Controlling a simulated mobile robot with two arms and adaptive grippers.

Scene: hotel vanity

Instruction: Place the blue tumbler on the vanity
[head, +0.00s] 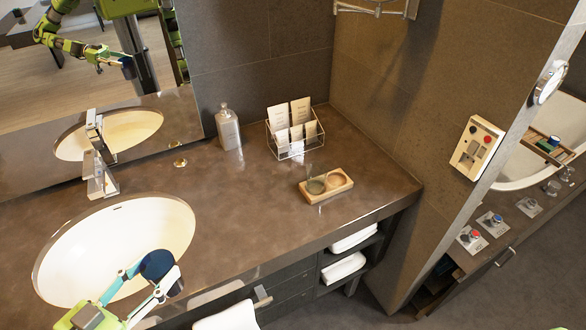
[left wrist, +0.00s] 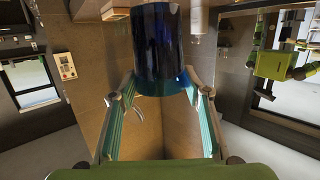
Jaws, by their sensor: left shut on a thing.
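The blue tumbler (head: 158,264) is dark blue and is held in my left gripper (head: 153,278), whose arm comes in from the bottom left of the head view. In that view it appears over the front right part of the sink, near the counter's front edge. The vanity (head: 240,200) has a brown stone top. My right gripper is not in view.
A white sink (head: 110,235) with a chrome faucet (head: 97,175) is at left. The counter between sink and tray is clear. Towels (head: 345,267) lie below.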

